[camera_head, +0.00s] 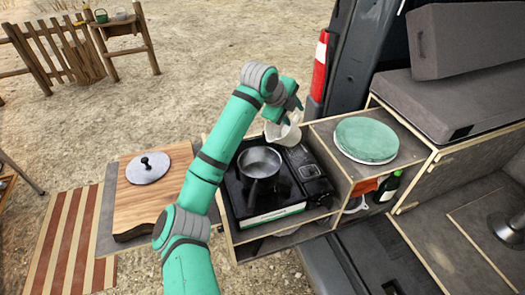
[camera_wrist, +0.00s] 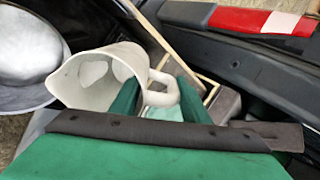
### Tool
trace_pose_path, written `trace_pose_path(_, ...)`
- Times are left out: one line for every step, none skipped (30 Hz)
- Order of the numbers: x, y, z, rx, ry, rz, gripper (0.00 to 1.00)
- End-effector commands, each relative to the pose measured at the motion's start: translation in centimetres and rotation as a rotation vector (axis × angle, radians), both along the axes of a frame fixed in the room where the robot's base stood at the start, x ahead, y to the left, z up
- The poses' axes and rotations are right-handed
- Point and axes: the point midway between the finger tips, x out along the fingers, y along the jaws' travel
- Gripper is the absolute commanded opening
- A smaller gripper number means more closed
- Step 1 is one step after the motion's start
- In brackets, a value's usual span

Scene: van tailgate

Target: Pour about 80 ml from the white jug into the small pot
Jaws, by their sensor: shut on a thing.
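The white jug (camera_head: 284,132) is held at the end of my arm, above the back right part of the stove. In the wrist view the jug (camera_wrist: 97,75) looks tilted, its mouth facing the camera and its spout towards the pot at left. My gripper (camera_wrist: 160,100) is shut on the jug's handle; the jug hides part of the fingers. The small pot (camera_head: 260,161) stands on the black camping stove (camera_head: 238,203), its dark handle towards the front. The pot (camera_wrist: 30,60) is cut off in the wrist view. No liquid stream is visible.
A green round plate or lid (camera_head: 366,139) lies on the box top right of the stove. A wooden board (camera_head: 133,205) with a grey lid (camera_head: 147,168) lies at left.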

Motion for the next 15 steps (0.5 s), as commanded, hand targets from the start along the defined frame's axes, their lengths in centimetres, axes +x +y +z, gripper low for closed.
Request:
trace_pose_path(0.1, -0.1, -0.1, 0.015, 0.014, 0.000, 0.00)
trace_pose_path(0.2, -0.1, -0.3, 0.027, 0.023, 0.001, 0.00)
trace_pose_path(0.3, -0.3, -0.5, 0.042, 0.041, 0.002, 0.00)
trace_pose_path(0.4, -0.6, -0.8, 0.054, 0.054, 0.000, 0.00)
trace_pose_path(0.4, -0.9, -1.0, 0.067, 0.068, -0.003, 0.00)
trace_pose_path(0.5, -1.2, -1.4, 0.083, 0.084, -0.005, 0.00)
trace_pose_path(0.6, -1.4, -1.6, 0.094, 0.097, -0.005, 0.00)
trace_pose_path(0.7, -1.7, -1.8, 0.105, 0.108, -0.007, 0.00)
trace_pose_path(0.7, -1.9, -2.1, 0.118, 0.123, -0.007, 0.00)
trace_pose_path(0.8, -1.9, -2.2, 0.125, 0.133, -0.007, 0.00)
trace_pose_path(0.9, -2.0, -2.4, 0.132, 0.140, -0.007, 0.00)
trace_pose_path(0.9, -2.0, -2.5, 0.140, 0.149, -0.006, 0.00)
trace_pose_path(1.0, -2.0, -2.6, 0.145, 0.154, -0.005, 0.00)
trace_pose_path(1.0, -2.1, -2.7, 0.149, 0.158, -0.005, 0.00)
trace_pose_path(1.0, -2.1, -2.8, 0.153, 0.163, -0.005, 0.00)
